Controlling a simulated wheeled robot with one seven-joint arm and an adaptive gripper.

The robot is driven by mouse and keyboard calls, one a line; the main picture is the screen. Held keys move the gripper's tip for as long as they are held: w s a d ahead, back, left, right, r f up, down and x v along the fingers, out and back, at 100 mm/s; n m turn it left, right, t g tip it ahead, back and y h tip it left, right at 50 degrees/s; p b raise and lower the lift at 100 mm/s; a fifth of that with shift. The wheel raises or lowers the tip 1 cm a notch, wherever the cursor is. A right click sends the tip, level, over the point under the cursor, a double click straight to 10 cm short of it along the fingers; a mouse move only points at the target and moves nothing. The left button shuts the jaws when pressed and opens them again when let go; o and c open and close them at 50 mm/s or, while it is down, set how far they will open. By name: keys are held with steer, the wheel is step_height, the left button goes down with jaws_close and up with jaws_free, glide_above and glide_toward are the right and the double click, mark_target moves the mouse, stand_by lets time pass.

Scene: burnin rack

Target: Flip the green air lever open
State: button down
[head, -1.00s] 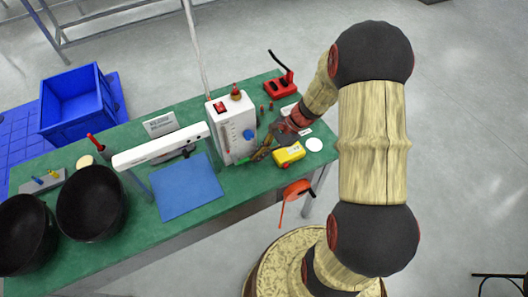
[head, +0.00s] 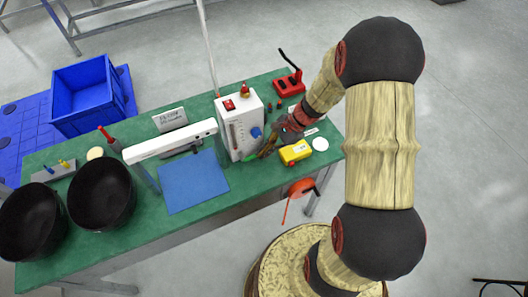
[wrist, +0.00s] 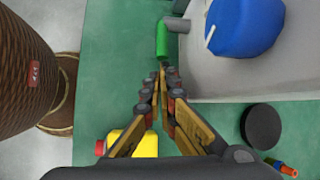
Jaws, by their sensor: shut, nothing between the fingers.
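The green air lever (wrist: 162,40) shows in the wrist view, hanging from a short grey pipe (wrist: 176,25) on the side of a white box. In the head view a small bit of green (head: 250,157) shows at the foot of the white box (head: 238,122), partly hidden by my gripper (head: 264,152). In the wrist view my gripper (wrist: 165,72) is shut and empty. Its fingertips are just below the lever's lower end in the picture. I cannot tell whether they touch it.
A blue knob (wrist: 243,25) sticks out from the white box, right of the lever. A blue mat (head: 193,182) lies left of the white box. A red holder (head: 289,83) stands behind.

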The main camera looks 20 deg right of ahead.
steer(key=shift+r, duration=0.15)
steer(key=shift+r+p, duration=0.55)
steer(key=shift+p, duration=0.5)
steer(key=shift+a+r+p, duration=0.3)
steer(key=shift+r+p, duration=0.65)
steer(key=shift+p, duration=0.15)
steer(key=shift+r, duration=0.15)
